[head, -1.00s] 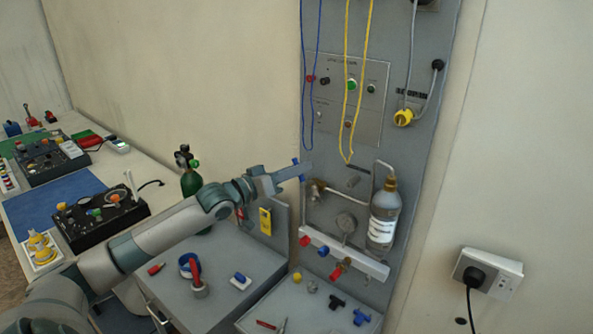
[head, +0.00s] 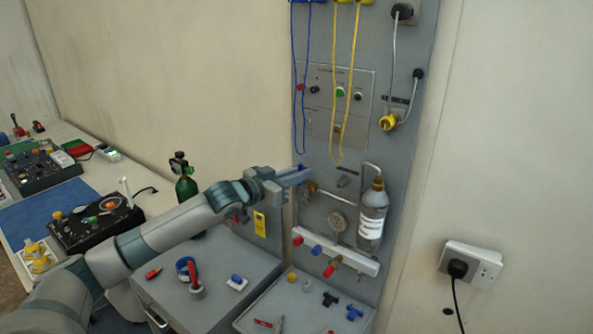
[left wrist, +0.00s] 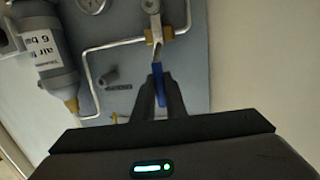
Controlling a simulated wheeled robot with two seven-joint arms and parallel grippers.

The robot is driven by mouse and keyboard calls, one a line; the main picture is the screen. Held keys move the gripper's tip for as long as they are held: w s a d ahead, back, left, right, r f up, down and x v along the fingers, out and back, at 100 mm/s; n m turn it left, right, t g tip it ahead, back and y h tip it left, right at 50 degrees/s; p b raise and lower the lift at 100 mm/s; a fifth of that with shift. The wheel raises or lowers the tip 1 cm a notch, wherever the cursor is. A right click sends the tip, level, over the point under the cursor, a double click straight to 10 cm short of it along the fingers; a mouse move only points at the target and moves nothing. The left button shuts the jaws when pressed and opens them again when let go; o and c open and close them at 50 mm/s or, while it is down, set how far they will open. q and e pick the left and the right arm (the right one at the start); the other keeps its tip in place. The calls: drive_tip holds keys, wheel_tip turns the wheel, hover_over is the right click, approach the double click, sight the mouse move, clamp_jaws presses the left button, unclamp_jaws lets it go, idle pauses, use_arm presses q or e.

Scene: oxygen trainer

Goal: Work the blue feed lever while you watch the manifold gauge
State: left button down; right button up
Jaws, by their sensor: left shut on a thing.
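The blue feed lever (left wrist: 160,86) is between my left gripper's fingers (left wrist: 159,90) in the left wrist view. The fingers are shut on its blue grip, and its metal stem runs up to a brass valve. In the head view my left gripper (head: 303,174) reaches the grey panel, and only a bit of blue shows at its tips. The round manifold gauge (head: 337,222) is on the panel, below and right of that gripper; its needle is too small to read. My right gripper is not in view.
A bottle (head: 373,215) labelled air line hangs right of the gauge. A white rail (head: 336,250) with red and blue knobs is below. Blue and yellow cords hang above the gripper. A grey cabinet (head: 215,268) and a parts tray stand below.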

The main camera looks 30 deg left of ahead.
use_arm(q)
drive_tip(key=c, duration=1.8)
unclamp_jaws()
drive_tip(key=shift+d, duration=0.1)
drive_tip(key=b+v, duration=0.6)
drive_tip(key=v, duration=1.1)
drive_tip(key=shift+s+b, duration=0.15)
drive_tip(key=shift+b, duration=0.15)
